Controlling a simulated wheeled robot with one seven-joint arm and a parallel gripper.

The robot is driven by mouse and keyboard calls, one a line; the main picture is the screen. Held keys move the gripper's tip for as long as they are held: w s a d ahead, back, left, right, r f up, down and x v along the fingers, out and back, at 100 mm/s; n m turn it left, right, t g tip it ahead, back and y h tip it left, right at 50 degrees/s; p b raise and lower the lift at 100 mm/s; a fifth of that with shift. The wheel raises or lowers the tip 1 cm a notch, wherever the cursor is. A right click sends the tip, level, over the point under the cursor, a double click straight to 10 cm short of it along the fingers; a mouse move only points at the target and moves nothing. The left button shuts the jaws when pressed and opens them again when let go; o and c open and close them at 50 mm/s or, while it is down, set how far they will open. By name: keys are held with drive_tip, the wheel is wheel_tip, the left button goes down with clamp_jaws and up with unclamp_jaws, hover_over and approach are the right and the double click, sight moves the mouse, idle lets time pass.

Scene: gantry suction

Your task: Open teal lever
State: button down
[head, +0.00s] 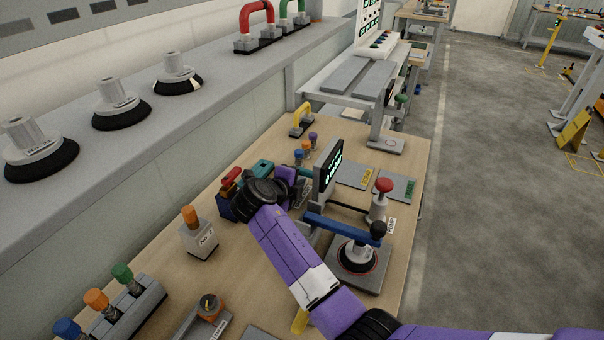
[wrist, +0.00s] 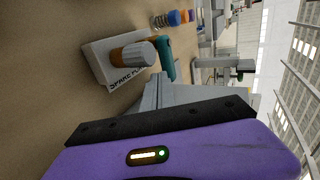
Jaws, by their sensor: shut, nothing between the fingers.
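The teal lever (head: 263,167) lies toward the back of the wooden table in the head view, just beyond my wrist and partly hidden by it. In the wrist view a teal handle (wrist: 168,58) stands beside a pale block marked "SPARE" with a grey knob and orange ring. My gripper (wrist: 165,88) is shut and empty; its grey fingers point toward the teal handle and overlap its lower end in the picture. Whether they touch it I cannot tell. In the head view my gripper (head: 302,192) is largely hidden behind my purple wrist.
A red-handled dark blue block (head: 230,188) stands left of my wrist. A small screen (head: 328,168) stands to the right, with a blue lever (head: 342,228) on a grey base below it. An orange-topped block (head: 198,238) is nearer. Bare wood lies between them.

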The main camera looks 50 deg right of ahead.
drive_tip(key=shift+w+d, duration=0.2)
drive_tip(key=shift+d, duration=0.3)
drive_tip(key=shift+w+d, duration=0.15)
drive_tip(key=shift+d, duration=0.35)
drive_tip(key=shift+d+f, duration=0.1)
drive_tip(key=shift+f, duration=0.05)
drive_tip(key=shift+s+d+f+b, duration=0.1)
drive_tip(key=shift+d+b, duration=0.05)
drive_tip(key=shift+b, duration=0.8)
drive_tip(key=shift+d+b, duration=0.1)
drive_tip(key=shift+b, duration=0.2)
drive_tip(key=shift+s+d+r, duration=0.1)
drive_tip(key=shift+s+r, duration=0.05)
drive_tip(key=shift+r, duration=0.05)
drive_tip(key=b+v, duration=0.1)
drive_tip(key=v, duration=0.7)
